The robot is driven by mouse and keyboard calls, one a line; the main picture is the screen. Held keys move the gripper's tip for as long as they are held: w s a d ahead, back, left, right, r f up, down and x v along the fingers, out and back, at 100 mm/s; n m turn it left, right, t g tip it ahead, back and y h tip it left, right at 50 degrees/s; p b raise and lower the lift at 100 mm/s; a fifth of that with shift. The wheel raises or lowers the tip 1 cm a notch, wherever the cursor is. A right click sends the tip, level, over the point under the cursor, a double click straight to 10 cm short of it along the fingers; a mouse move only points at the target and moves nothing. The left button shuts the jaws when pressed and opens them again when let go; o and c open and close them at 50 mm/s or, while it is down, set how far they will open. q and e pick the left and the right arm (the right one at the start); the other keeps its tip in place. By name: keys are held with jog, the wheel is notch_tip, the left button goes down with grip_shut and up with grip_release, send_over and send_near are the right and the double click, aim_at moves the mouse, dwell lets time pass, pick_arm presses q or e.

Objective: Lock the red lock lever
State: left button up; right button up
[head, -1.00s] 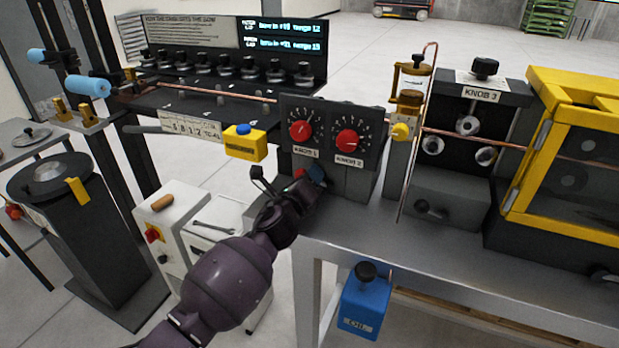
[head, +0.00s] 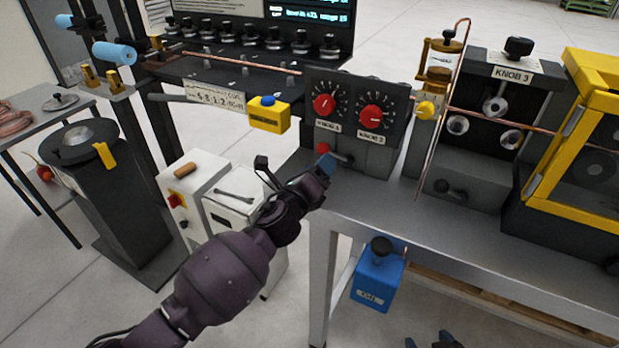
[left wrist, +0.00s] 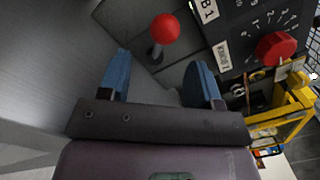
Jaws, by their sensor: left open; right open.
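The red lock lever is a red ball (head: 323,148) on a short stem, low on the grey box under the knob 1 dial. In the left wrist view, its red ball (left wrist: 165,28) stands beyond my fingertips, between their lines, with its stem going down to the box base. My left gripper (head: 327,168) is just below and in front of it. Its blue fingers (left wrist: 158,80) are apart with nothing between them, not touching the ball. My right gripper (head: 429,340) shows only its blue tips at the bottom edge, open and empty.
Two red dials, knob 1 (head: 324,104) and knob 2 (head: 372,118), are above the lever. A yellow box (head: 269,115) hangs to the left. The steel bench top (head: 450,231) is clear in front. A blue box (head: 377,276) is under the bench edge.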

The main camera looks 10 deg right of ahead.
pick_arm(q)
jog(key=shift+v, duration=2.15)
pick_arm(e)
jog(key=shift+w+a+r, duration=0.1)
jog(key=shift+w+r, duration=0.4)
jog(key=shift+r, duration=0.05)
jog(key=shift+s+f, duration=0.15)
jog(key=shift+s, duration=0.05)
